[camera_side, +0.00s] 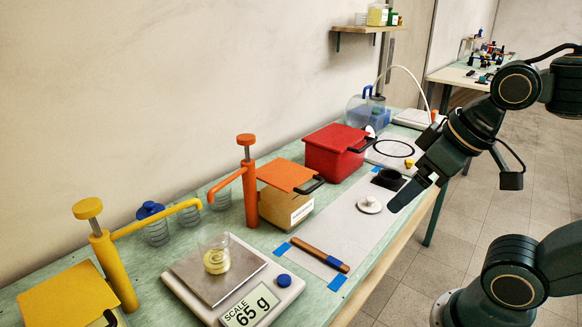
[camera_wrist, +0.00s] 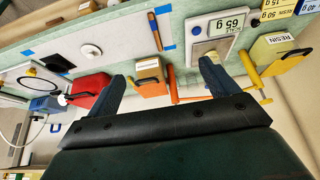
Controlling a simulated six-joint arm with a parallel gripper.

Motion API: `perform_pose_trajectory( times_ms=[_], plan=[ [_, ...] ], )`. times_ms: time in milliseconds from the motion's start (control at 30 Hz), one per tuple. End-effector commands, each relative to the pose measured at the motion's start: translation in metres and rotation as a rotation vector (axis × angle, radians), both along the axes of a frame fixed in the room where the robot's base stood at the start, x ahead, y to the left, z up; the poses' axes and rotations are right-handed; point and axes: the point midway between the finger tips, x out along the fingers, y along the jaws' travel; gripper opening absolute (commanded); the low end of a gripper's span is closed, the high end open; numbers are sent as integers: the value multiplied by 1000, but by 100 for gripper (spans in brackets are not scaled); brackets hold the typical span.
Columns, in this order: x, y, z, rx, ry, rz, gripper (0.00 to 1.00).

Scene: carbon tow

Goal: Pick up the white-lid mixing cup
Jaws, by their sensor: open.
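A clear cup (camera_side: 216,258) with yellow contents stands upright on the scale (camera_side: 190,268), which reads 65 g. A flat white round lid with a knob (camera_side: 369,204) lies on the pale mat; it shows as a white disc in the wrist view (camera_wrist: 91,50). I cannot tell whether a cup is under it. My gripper (camera_side: 398,203) hangs over the front of the mat, just right of the white lid in the side view, apart from it. In the wrist view its two fingers (camera_wrist: 163,69) are spread with nothing between them.
A wooden-handled tool (camera_side: 320,255) lies on the mat. Yellow (camera_side: 115,270) and orange (camera_side: 249,180) pumps, a red box (camera_side: 335,150) and a blue-lidded jar (camera_side: 152,225) line the back. The mat between tool and lid is clear.

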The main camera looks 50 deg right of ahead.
Motion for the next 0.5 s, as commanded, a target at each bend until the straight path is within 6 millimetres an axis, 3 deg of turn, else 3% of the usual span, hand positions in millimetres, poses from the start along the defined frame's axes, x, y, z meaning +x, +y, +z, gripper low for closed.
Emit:
perform_pose_trajectory(
  times_ms=[333, 500],
  plan=[
    [2, 0, 0, 1, 0, 0, 86],
    [13, 2, 3, 5, 3, -1, 86]
  ],
)
